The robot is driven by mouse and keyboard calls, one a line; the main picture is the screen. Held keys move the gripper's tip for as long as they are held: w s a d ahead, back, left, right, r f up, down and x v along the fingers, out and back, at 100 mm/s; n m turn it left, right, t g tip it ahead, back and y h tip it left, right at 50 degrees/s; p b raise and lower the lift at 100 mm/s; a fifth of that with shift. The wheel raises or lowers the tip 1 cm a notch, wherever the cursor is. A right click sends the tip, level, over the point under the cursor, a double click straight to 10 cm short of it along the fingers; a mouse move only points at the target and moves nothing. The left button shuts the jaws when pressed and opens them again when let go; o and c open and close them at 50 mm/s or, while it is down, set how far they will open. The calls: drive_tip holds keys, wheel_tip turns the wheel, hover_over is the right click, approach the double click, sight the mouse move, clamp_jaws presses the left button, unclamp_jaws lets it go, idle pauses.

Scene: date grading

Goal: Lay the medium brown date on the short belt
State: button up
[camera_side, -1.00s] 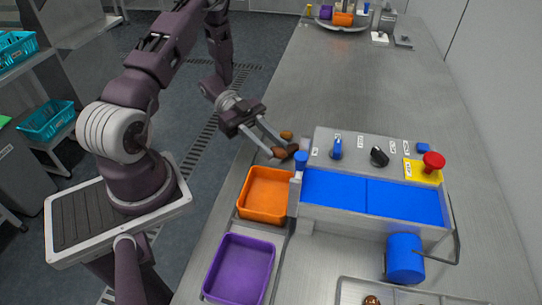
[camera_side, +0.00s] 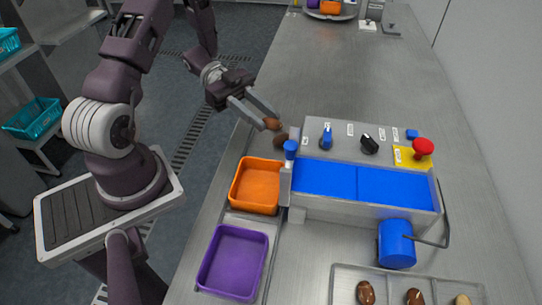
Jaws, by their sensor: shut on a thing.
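My gripper (camera_side: 261,119) is shut on a brown date (camera_side: 270,124), held at the fingertips to the left of the belt machine. From this view its exact height above the counter is hard to tell. A darker brown date (camera_side: 280,141) lies just below it in the picture, close to the machine's left end. The short belt (camera_side: 358,184) is blue, lies to the right of my gripper and is bare on top.
An orange bin (camera_side: 236,205) and a purple bin (camera_side: 262,262) stand left of the belt. A grey panel with knobs and a red button (camera_side: 423,146) runs behind it. A divided tray (camera_side: 388,276) in front holds several dates.

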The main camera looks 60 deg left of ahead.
sight(261, 155)
drive_tip(key=shift+g, duration=0.3)
drive_tip(key=f, duration=0.9)
drive_tip(key=shift+s+f, duration=0.25)
drive_tip(key=shift+f, duration=0.1)
drive_tip(key=shift+f, duration=0.15)
drive_tip(key=o, duration=0.9)
drive_tip(key=shift+a, duration=0.1)
drive_tip(key=v, duration=0.6)
drive_tip(key=shift+s+a+f, duration=0.1)
drive_tip(key=shift+s+a, duration=0.15)
drive_tip(key=shift+s, duration=0.05)
drive_tip(key=shift+c, duration=0.9)
drive_tip(key=shift+a, duration=0.25)
drive_tip(key=shift+c, duration=1.2)
